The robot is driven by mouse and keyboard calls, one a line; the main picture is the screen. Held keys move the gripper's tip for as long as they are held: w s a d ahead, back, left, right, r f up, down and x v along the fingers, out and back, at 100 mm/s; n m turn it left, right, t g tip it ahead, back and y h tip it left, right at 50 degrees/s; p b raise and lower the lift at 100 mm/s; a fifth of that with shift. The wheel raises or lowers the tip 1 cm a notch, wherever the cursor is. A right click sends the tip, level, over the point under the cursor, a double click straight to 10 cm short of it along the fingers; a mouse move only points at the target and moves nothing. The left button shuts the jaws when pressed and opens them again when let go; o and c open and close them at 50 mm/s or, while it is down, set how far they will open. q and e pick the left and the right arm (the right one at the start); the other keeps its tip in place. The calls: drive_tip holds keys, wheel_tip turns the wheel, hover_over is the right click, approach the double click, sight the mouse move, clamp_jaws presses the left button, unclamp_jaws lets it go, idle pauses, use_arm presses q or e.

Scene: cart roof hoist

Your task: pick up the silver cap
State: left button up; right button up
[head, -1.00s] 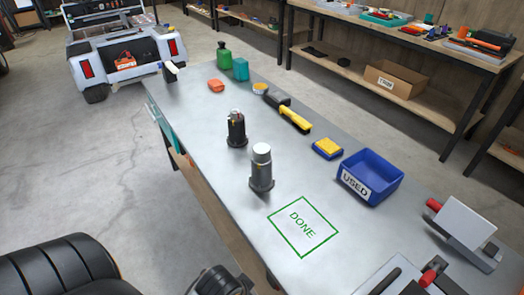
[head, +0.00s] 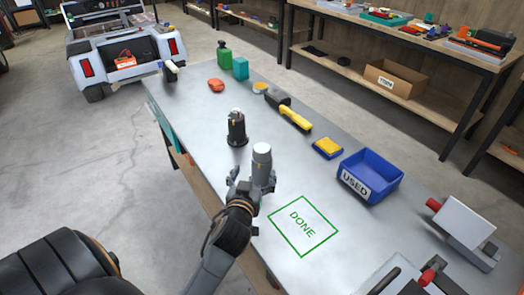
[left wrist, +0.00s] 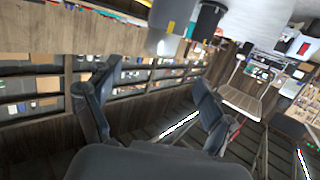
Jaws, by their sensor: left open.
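The silver cap (head: 262,150) is a pale cylinder on top of a dark upright body (head: 263,174), standing on the grey workbench left of the green DONE square (head: 303,226). My left gripper (head: 252,182) is open beside this dark body, below the cap's height in the picture, and overlaps it in the head view. Contact cannot be told. In the left wrist view the two dark fingers (left wrist: 152,108) are spread with nothing between them. A large pale rounded surface shows at that view's top edge; I cannot tell if it is the cap. My right gripper is not in view.
A second dark upright part (head: 237,128) stands behind the capped one. A blue USED bin (head: 370,178), a yellow-and-blue block (head: 327,148) and a yellow-handled tool (head: 295,118) lie to the right. The bench around the DONE square is clear.

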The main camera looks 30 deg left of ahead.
sight(260, 156)
use_arm(q)
drive_tip(key=x, duration=0.7)
drive_tip(key=shift+a+f+p, duration=0.1)
drive_tip(key=shift+p, duration=0.25)
drive_tip(key=shift+w+a, duration=0.25)
drive_tip(key=shift+w, duration=0.25)
drive_tip(key=p+x, duration=0.1)
drive_tip(key=x, duration=0.3)
drive_tip(key=shift+w+a+f, duration=0.1)
drive_tip(key=shift+w+f, duration=0.05)
drive_tip(key=shift+w, duration=0.1)
drive_tip(key=shift+s, duration=0.1)
drive_tip(key=c, duration=1.2)
